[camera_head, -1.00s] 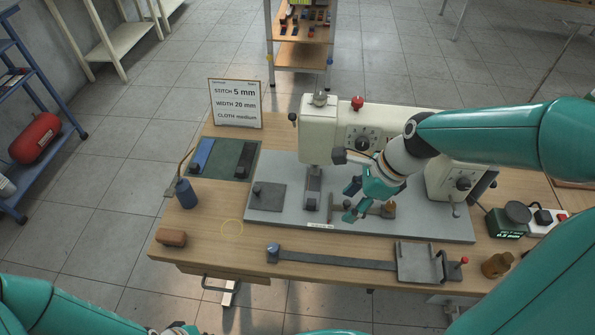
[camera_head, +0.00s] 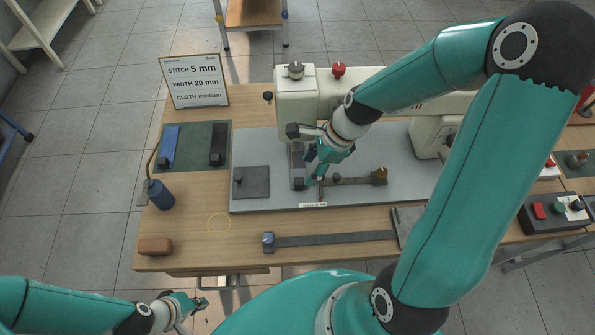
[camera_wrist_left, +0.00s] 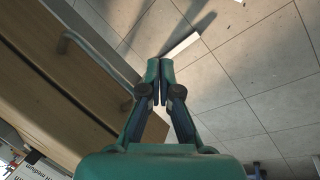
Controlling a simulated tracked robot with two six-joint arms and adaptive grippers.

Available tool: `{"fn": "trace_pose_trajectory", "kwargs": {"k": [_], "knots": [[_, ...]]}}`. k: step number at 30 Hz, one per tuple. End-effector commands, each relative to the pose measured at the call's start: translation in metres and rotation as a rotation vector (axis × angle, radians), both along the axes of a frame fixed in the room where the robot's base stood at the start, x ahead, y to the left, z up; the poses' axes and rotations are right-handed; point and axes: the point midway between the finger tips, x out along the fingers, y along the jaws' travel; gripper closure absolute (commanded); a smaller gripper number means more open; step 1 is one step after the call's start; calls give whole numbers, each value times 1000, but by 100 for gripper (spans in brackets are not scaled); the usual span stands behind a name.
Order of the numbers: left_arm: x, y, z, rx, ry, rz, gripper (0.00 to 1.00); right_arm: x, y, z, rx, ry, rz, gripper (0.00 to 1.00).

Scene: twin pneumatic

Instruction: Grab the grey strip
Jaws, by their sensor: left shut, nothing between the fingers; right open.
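A long dark grey strip (camera_head: 335,239) lies flat along the front of the table, with a dark block (camera_head: 268,241) at its left end. Its right end reaches a grey metal holder (camera_head: 406,222), partly hidden by my right arm. A shorter dark strip (camera_head: 217,144) lies on the green mat beside a blue strip (camera_head: 169,145). My right gripper (camera_head: 313,168) is open above the grey plate, close to a dark piece (camera_head: 298,165) under the machine head. I cannot tell if they touch. My left gripper (camera_head: 197,304) is shut and empty, off the table's front edge; it also shows in the left wrist view (camera_wrist_left: 160,65).
The white machine (camera_head: 297,105) stands at the back of the grey plate (camera_head: 250,204). A blue bottle (camera_head: 160,195) and a brown block (camera_head: 155,246) stand on the left, with a sign (camera_head: 195,82) behind. A control box (camera_head: 555,211) is at the right.

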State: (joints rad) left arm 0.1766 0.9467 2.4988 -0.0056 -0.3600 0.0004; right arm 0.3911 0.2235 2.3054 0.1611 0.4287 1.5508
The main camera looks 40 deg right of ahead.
Motion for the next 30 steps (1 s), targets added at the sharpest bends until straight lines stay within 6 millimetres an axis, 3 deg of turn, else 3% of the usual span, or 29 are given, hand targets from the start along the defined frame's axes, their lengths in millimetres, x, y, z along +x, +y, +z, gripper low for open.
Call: {"fn": "trace_pose_trajectory", "kwargs": {"k": [8, 18, 26, 30], "knots": [[0, 0, -2, 0, 0, 0, 100, 3, 7, -19, 0, 1, 0, 44], [0, 0, -9, 0, 0, 0, 100, 11, 20, -58, 1, 2, -1, 44], [0, 0, -9, 0, 0, 0, 100, 12, 21, -60, 0, -1, -4, 44], [0, 0, -9, 0, 0, 0, 100, 12, 21, -60, 0, -1, -4, 62]]}}
